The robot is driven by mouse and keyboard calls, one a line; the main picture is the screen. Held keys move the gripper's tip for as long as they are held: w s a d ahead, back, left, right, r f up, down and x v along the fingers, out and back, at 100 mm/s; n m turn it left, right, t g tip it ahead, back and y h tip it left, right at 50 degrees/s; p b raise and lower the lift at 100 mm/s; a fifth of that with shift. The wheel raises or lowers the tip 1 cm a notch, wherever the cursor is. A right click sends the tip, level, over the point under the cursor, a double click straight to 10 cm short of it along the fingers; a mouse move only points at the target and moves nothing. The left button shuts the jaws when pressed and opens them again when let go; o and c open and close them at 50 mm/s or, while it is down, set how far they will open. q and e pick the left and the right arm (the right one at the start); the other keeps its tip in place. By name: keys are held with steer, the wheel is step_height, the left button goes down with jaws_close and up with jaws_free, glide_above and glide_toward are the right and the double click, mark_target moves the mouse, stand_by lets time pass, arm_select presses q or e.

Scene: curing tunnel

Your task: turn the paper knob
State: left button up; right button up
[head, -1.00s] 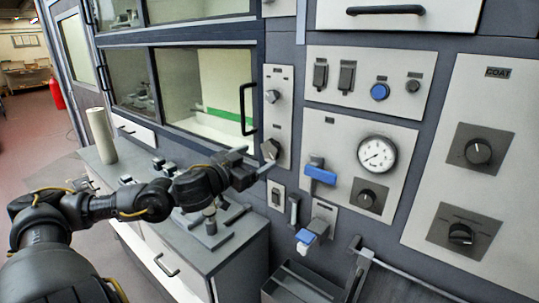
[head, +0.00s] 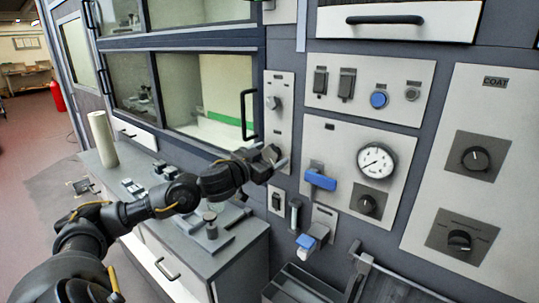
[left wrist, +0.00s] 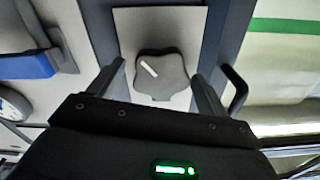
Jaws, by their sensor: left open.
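A grey lobed knob (left wrist: 165,82) with a white pointer mark sits on a light plate in the left wrist view. It appears to be the lower knob of the narrow panel (head: 279,180); in the head view my gripper largely hides it. I cannot read the panel's label. My left gripper (head: 270,156) is open right in front of it. In the left wrist view its fingers stand one on each side of the knob, with gaps showing, not closed on it. The same panel's upper knob (head: 272,103) is clear. My right gripper is not in view.
Right of the panel are a blue-handled lever (head: 320,180), a gauge (head: 376,161) and a dark dial (head: 367,205). A window door handle (head: 248,114) stands close on the left. A counter (head: 215,240) with small items lies below my arm.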

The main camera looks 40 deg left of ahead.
arm_select(q)
steer(key=c, duration=0.9)
steer(key=shift+d, duration=0.1)
steer(key=shift+c, duration=0.5)
steer(key=shift+m, duration=0.4)
steer(key=m+b, duration=0.2)
steer(key=m, duration=0.3)
steer(key=shift+f+m, duration=0.15)
steer(key=shift+m, duration=0.15)
steer(key=m+b, duration=0.2)
steer(key=m, duration=0.2)
steer(key=shift+f, duration=0.1)
steer(key=shift+m+b, duration=0.7)
steer(key=shift+m, duration=0.9)
